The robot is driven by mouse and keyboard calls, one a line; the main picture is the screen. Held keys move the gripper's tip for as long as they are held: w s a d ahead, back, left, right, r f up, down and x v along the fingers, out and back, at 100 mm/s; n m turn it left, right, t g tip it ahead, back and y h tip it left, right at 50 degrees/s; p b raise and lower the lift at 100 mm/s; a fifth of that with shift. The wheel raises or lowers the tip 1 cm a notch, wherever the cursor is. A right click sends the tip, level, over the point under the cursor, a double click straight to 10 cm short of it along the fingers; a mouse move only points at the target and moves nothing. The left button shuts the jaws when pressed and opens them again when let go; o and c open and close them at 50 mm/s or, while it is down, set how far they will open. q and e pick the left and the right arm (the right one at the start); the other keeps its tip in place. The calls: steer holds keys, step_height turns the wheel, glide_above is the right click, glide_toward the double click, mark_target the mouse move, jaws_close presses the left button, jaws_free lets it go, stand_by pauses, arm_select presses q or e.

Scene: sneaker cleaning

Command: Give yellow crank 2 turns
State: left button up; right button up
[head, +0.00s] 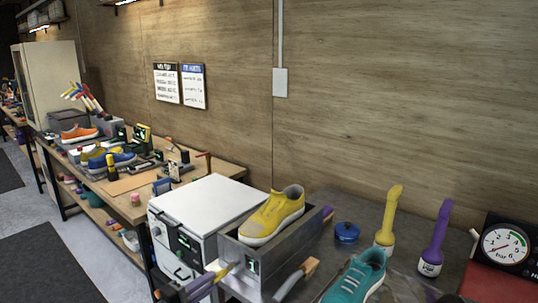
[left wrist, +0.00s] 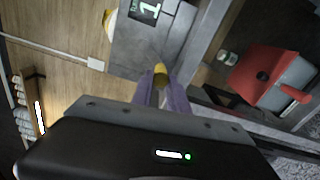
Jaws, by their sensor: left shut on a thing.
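The yellow crank's grip (left wrist: 160,74) shows in the left wrist view as a small yellow end between my purple fingers, in front of a grey box. My left gripper (left wrist: 160,98) is shut on it; it also shows at the lower middle of the head view (head: 206,282). The grey metal box (head: 285,250) bears a label with a "1" (head: 252,266), and a yellow sneaker (head: 272,215) sits in its top. The crank's arm is mostly hidden by my fingers. My right gripper is not in view.
A white machine (head: 205,205) stands left of the box. To the right are a teal sneaker (head: 356,277), a blue pot (head: 346,232), a yellow brush (head: 389,215), a purple brush (head: 437,232) and a gauge (head: 505,245). A red-and-grey box (left wrist: 272,75) shows in the left wrist view.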

arm_select(q)
steer(key=shift+d+r, duration=0.1)
steer(key=shift+r, duration=0.35)
steer(key=shift+w+a+r, duration=0.25)
steer(key=shift+r, duration=0.35)
steer(key=shift+w+a+r, duration=0.3)
steer(key=shift+a+r, duration=0.1)
steer(key=shift+r, duration=0.25)
steer(key=shift+w+a+r, duration=0.1)
steer(key=shift+a+r, duration=0.1)
steer(key=shift+r, duration=0.6)
